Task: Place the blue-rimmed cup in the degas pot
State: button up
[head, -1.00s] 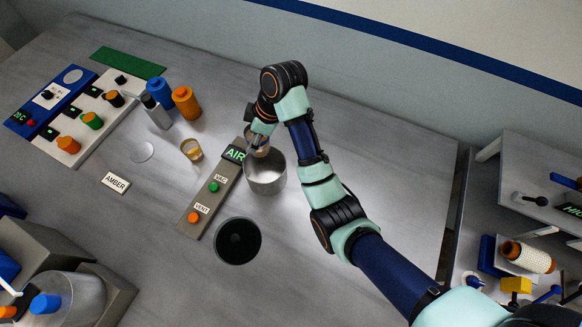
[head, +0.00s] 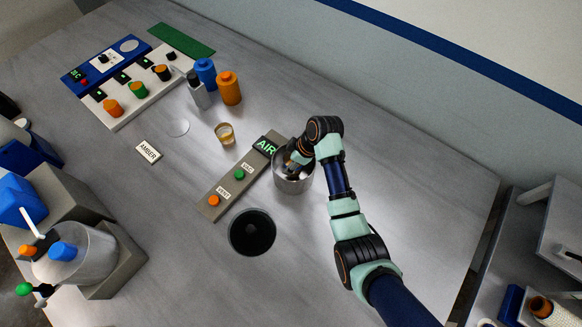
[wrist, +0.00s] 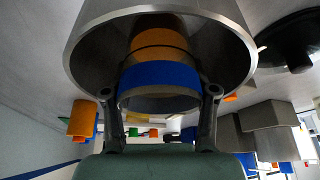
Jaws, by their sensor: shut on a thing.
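The blue-rimmed cup (wrist: 158,75) shows in the wrist view with an amber body and a broad blue band near its mouth. My gripper (wrist: 160,95) is shut on it, one finger on each side. The cup lies within the outline of the mouth of the degas pot (wrist: 90,40), a grey metal cylinder. In the head view my gripper (head: 292,163) reaches down into the mouth of the pot (head: 292,187), and the cup is hidden there. Whether the cup touches the pot's floor cannot be told.
The control bar (head: 227,190) with the AIR display stands against the pot's left. A black round lid (head: 252,232) lies in front. Another amber cup (head: 225,133) stands left, near orange (head: 229,88) and blue (head: 206,73) bottles. The table right of the pot is clear.

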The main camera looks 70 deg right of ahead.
jog(key=shift+f, duration=2)
jog(key=shift+b, duration=0.3)
jog(key=shift+f, duration=0.2)
jog(key=o, duration=0.9)
jog(key=shift+r, duration=0.2)
jog(key=shift+s+r, duration=0.15)
jog(key=shift+r, duration=0.2)
jog(key=p+v, duration=0.2)
jog(key=v, duration=0.9)
jog(key=shift+r, duration=0.15)
